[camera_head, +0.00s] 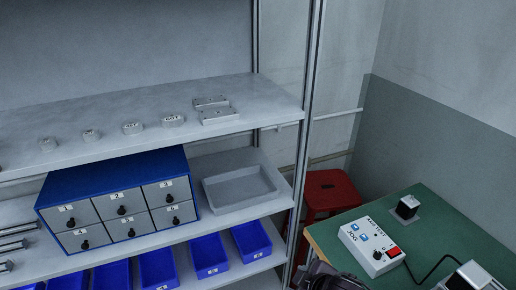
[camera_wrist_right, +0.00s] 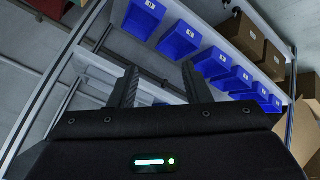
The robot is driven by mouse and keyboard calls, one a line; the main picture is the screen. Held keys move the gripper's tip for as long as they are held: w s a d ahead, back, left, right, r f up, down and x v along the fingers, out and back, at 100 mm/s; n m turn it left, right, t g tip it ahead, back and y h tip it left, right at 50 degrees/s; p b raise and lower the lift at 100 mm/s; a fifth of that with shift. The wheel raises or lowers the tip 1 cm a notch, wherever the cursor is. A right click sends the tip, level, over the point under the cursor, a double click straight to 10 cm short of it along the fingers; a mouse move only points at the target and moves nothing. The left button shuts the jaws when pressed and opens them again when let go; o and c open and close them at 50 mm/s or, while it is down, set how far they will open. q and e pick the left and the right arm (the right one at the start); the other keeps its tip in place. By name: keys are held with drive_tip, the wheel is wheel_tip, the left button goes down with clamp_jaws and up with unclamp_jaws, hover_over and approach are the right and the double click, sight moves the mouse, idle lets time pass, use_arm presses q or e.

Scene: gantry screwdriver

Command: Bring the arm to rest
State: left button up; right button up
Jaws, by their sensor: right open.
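My right gripper (camera_wrist_right: 160,80) shows in the right wrist view with its two dark fingers spread apart. It is open, and nothing is between the fingers. Behind it is a rack with rows of blue bins (camera_wrist_right: 180,40), apart from the fingers. In the head view, a dark part of my right arm shows at the bottom edge, by the front left corner of the green table (camera_head: 440,228). My left gripper is not in view.
The shelf rack (camera_head: 85,112) holds a blue drawer cabinet (camera_head: 120,167), a grey tray (camera_head: 240,203) and blue bins (camera_head: 157,268). A red stool (camera_head: 330,190) stands behind the table. A control box (camera_head: 370,247) lies on the table. Brown boxes (camera_wrist_right: 243,40) show in the wrist view.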

drive_tip(key=s+d+r+m+g+h, duration=0.1)
drive_tip(key=s+d+m+g+h, duration=0.1)
drive_tip(key=s+d+m, duration=0.4)
drive_tip(key=s+d+r+m+g+h, duration=0.15)
drive_tip(key=s+d+m, duration=0.25)
drive_tip(key=s, duration=0.4)
wheel_tip(320, 180, down, 33)
drive_tip(key=s+g, duration=0.2)
drive_tip(key=s, duration=0.1)
drive_tip(key=s+d+f, duration=0.3)
drive_tip(key=s+f, duration=1.2)
drive_tip(key=s, duration=0.3)
drive_tip(key=shift+s+f+g, duration=0.15)
drive_tip(key=shift+f+g, duration=0.15)
drive_tip(key=shift+g, duration=0.15)
